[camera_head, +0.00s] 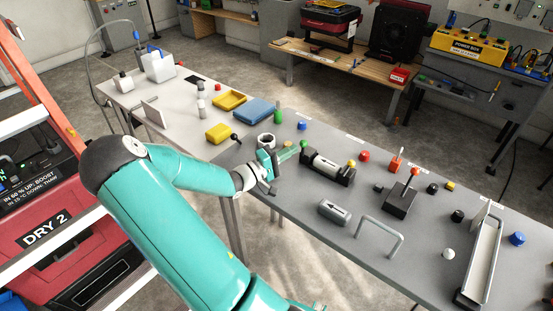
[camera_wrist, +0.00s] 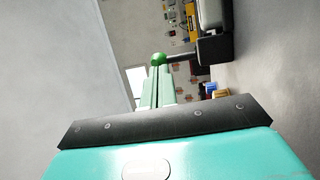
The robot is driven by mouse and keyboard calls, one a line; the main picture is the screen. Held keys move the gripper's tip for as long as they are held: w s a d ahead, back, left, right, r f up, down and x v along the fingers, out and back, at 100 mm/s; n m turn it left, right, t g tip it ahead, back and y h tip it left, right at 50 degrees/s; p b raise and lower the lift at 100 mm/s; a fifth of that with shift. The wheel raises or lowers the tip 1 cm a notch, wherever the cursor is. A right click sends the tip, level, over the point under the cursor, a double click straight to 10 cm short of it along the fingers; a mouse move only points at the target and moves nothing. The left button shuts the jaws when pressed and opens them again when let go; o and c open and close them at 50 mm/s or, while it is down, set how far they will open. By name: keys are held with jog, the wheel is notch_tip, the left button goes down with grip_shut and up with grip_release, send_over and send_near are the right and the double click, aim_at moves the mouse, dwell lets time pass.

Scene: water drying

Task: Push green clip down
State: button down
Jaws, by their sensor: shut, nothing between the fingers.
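The green clip shows as a round green knob (camera_head: 304,144) at the left end of a black holder (camera_head: 342,176) with a pale cylinder in it. In the wrist view the green knob (camera_wrist: 158,59) sits on a dark rod that runs right to the black holder (camera_wrist: 213,51). My gripper (camera_head: 291,153) is shut and empty, with its green fingers pointing right at the knob. In the wrist view my gripper (camera_wrist: 160,72) has its fingertips right at the knob's lower edge. I cannot tell whether they touch.
The holder stands on a long grey table. A yellow knob (camera_head: 351,163) and a red knob (camera_head: 364,155) are at its right. A grey cylinder (camera_head: 334,211) and a grey handle (camera_head: 380,232) are nearer.

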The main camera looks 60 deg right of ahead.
jog(key=shift+s+d+r, duration=0.1)
jog(key=shift+s+d, duration=0.15)
jog(key=shift+d, duration=0.2)
jog(key=shift+d+r+t+y, duration=0.25)
jog(key=shift+t+y, duration=0.05)
jog(key=shift+y, duration=0.2)
jog(key=d+n+t+y, duration=0.1)
jog(key=y, duration=0.2)
jog(key=d+t+y, duration=0.1)
jog(key=d+y, duration=0.1)
jog(key=y, duration=0.1)
jog(key=s+d+r+n+t+y, duration=0.1)
jog(key=d+y, duration=0.1)
jog(key=y, duration=0.1)
jog(key=shift+n, duration=0.3)
jog(key=shift+d+f, duration=0.25)
jog(key=shift+d, duration=0.4)
dwell(0.5)
